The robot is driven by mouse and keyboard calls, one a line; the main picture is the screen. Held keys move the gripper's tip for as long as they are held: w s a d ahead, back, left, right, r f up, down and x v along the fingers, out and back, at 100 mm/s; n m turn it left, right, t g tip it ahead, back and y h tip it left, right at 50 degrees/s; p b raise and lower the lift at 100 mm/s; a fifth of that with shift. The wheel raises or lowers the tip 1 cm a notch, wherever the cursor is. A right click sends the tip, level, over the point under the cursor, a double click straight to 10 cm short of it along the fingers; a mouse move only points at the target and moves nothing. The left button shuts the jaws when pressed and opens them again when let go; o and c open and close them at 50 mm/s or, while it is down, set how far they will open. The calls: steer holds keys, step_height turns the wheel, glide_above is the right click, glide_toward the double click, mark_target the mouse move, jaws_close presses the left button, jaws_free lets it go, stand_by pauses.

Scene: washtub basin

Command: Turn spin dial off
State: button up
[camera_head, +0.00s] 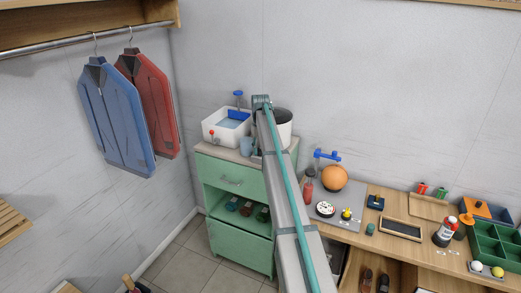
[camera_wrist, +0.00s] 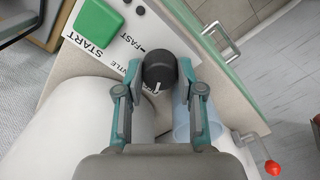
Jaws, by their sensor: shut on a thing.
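The black spin dial (camera_wrist: 159,66) sits in the middle of the wrist view, on a white label panel (camera_wrist: 128,30) marked START, FAST and a partly covered word ending in TLE. The dial has a white pointer line that faces the near side of the picture, tilted slightly. My gripper (camera_wrist: 158,72) is shut on the dial, with one teal fingertip against each side. In the head view my arm hides the dial and the gripper. A white drum-like tub (camera_head: 285,128) shows partly behind the arm.
A green START button (camera_wrist: 98,20) is close to the dial's left. A clear blue cup (camera_wrist: 184,120) stands beside the right finger. The white basin (camera_head: 211,131) with a red-knobbed lever (camera_wrist: 272,167) is nearby. The green cabinet (camera_head: 232,205) carries these things.

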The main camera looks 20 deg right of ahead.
steer(key=o, duration=1.1)
steer(key=shift+o, duration=0.2)
steer(key=shift+r, duration=0.1)
step_height(320, 180, up, 12)
